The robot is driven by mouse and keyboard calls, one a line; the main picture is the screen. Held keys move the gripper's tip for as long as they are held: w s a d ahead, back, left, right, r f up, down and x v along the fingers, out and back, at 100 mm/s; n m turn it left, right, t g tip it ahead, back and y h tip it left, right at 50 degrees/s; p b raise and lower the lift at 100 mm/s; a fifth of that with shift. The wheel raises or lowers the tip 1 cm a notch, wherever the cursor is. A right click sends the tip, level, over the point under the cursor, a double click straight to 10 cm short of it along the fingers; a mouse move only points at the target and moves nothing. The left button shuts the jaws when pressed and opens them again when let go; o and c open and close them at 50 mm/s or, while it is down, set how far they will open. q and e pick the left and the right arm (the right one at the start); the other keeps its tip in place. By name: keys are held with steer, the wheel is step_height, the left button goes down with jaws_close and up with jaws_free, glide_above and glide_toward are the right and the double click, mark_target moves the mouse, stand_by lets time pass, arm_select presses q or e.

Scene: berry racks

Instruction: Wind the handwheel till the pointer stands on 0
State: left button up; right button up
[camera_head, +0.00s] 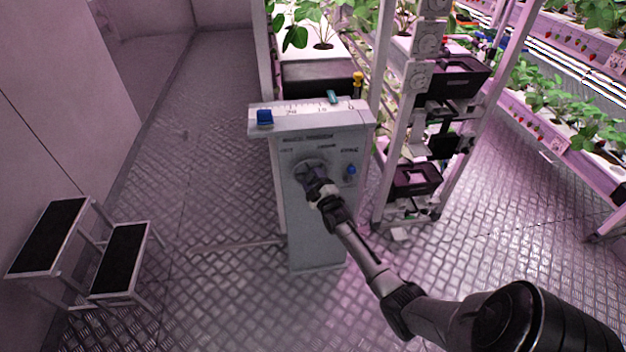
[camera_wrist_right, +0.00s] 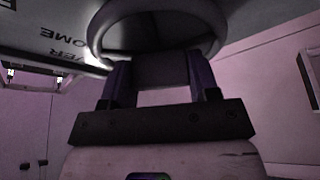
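A handwheel (camera_head: 308,164) sits on the front of a pale cabinet (camera_head: 318,235). The cabinet's top carries a marked scale (camera_head: 298,109) with a small teal pointer (camera_head: 332,97) right of its middle; the figure under it is too small to read. My right gripper (camera_head: 315,180) is at the handwheel and hides part of it. My left gripper is not in view.
A blue block (camera_head: 264,117) sits at the scale's left end, and a blue knob (camera_head: 351,170) is right of the wheel. A step stool (camera_head: 122,262) stands at the left. Plant racks (camera_head: 415,110) rise behind and to the right. The patterned floor between is clear.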

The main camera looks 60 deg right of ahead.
steer(key=shift+c, duration=1.2)
steer(key=shift+m, duration=0.3)
